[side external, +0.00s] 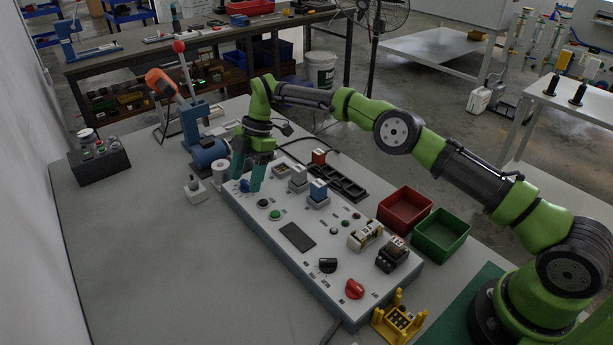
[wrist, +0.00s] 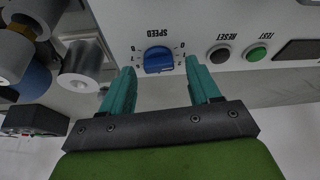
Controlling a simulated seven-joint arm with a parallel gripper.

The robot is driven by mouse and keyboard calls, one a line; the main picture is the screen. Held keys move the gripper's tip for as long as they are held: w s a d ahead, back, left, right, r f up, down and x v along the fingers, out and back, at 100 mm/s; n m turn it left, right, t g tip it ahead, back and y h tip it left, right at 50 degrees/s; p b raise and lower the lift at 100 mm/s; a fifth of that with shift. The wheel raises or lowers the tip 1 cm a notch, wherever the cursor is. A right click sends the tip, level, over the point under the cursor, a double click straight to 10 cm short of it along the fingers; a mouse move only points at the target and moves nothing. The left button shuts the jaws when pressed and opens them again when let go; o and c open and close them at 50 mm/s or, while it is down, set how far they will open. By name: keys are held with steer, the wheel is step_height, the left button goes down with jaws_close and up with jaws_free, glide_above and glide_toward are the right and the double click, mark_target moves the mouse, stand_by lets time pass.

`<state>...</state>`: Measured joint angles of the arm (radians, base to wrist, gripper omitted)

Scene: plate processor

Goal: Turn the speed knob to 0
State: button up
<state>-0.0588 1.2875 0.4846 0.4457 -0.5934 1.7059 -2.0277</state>
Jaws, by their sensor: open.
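The speed knob (wrist: 158,60) is a blue round dial with a raised grip bar on the white panel. The wrist view shows it upside down, with the word SPEED above it and numbers around it. The 0 mark is at its upper right. The bar lies roughly crosswise; I cannot tell which number it points at. My gripper (wrist: 160,66) is open, its two teal fingers on either side of the knob with gaps visible. In the side view my gripper (side external: 247,183) points down at the panel's far left end, and the knob (side external: 244,186) shows partly between the fingers.
A black RESET button (wrist: 219,54) and a green TEST button (wrist: 257,53) sit beside the knob. The control panel (side external: 330,285) carries several other switches, including a red knob (side external: 354,289). The table's front left is clear.

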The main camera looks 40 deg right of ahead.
steer(key=shift+r, duration=0.1)
step_height(320, 180, up, 4)
steer(key=shift+f, duration=0.2)
steer(key=shift+s+d, duration=0.3)
steer(key=shift+s, duration=0.2)
steer(key=shift+s+d, duration=0.15)
steer(key=shift+s, duration=0.75)
steer(key=s+d, duration=0.1)
steer(key=s, duration=0.3)
steer(key=s+d, duration=0.1)
steer(key=s, duration=0.3)
steer(key=s+d+r, duration=0.1)
steer(key=s, duration=0.3)
steer(key=shift+s+d+r, duration=0.1)
steer(key=shift+s+d, duration=0.2)
